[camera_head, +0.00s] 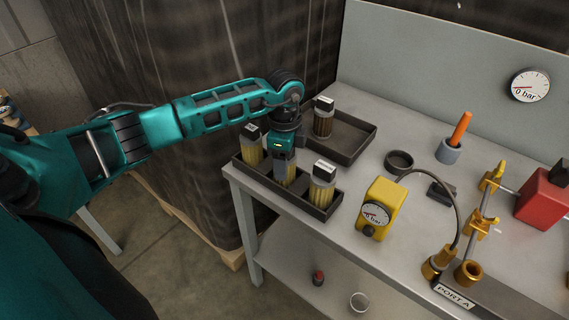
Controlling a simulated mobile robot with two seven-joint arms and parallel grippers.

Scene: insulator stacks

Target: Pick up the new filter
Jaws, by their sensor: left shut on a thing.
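A dark front tray (262,181) at the left end of the bench holds a row of yellow pleated filters with dark caps and white labels. One filter (252,152) stands at its left end and another (322,190) at its right. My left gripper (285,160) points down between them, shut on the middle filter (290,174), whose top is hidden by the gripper. That filter appears upright and still within the tray; I cannot tell whether it is lifted. A browner filter (323,122) stands in the rear tray (352,152). My right gripper is out of view.
On the bench are a black ring (399,162), a yellow gauge box (379,208), an orange-handled tool in a grey cup (448,151), brass fittings with a hose (438,262) and a red block (543,198). A back panel carries a gauge (530,84).

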